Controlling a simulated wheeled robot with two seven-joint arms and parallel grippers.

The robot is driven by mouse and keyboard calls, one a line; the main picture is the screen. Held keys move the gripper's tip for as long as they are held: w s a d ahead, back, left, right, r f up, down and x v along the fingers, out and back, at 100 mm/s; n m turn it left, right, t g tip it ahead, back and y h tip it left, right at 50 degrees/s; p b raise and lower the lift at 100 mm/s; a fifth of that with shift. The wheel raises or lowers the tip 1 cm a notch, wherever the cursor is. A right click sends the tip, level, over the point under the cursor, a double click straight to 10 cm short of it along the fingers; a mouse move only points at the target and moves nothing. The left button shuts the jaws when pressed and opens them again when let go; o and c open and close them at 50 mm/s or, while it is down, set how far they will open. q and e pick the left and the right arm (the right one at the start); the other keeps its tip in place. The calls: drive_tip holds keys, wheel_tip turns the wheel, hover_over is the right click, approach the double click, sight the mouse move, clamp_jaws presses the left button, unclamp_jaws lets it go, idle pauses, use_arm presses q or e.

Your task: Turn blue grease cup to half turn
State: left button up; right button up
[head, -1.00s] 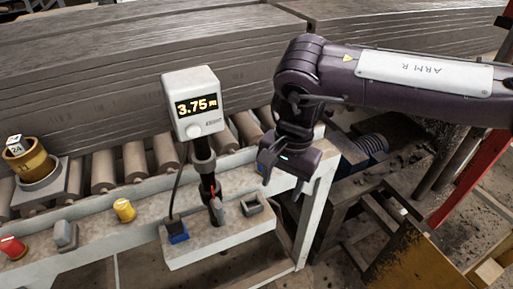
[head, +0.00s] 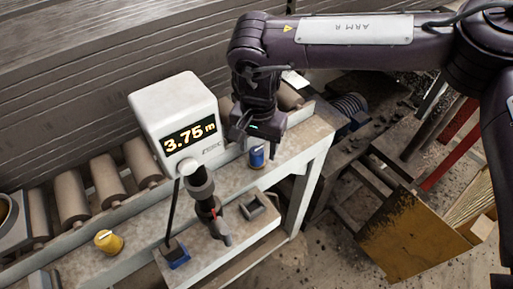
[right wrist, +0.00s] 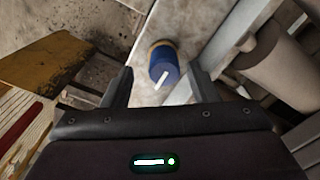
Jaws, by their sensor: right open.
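The blue grease cup (head: 257,156) stands on the grey frame rail near its right end, with a pale pointer line on its top. It also shows in the right wrist view (right wrist: 163,66), where the white line runs at a slant across the blue cap above a tan base. My right gripper (head: 254,136) is over the cup, pointing down. In the right wrist view its two fingers (right wrist: 158,90) are apart, with the cup between and just beyond their tips, not visibly touched. My left gripper is not in view.
A white display (head: 178,122) reading 3.75 m stands on a post left of the cup. A small bracket (head: 259,207) sits on the shelf in front. A yellow knob (head: 108,242) is at lower left. Rollers (head: 105,180) line the back.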

sight(257, 150)
drive_tip(key=shift+w+a+f, duration=0.1)
drive_tip(key=shift+w+f, duration=0.05)
drive_tip(key=shift+f, duration=0.45)
drive_tip(key=shift+w+a+f, duration=0.1)
drive_tip(key=shift+f, duration=0.45)
drive_tip(key=shift+f+p, duration=0.3)
drive_tip(key=shift+s, duration=0.1)
drive_tip(key=c, duration=1)
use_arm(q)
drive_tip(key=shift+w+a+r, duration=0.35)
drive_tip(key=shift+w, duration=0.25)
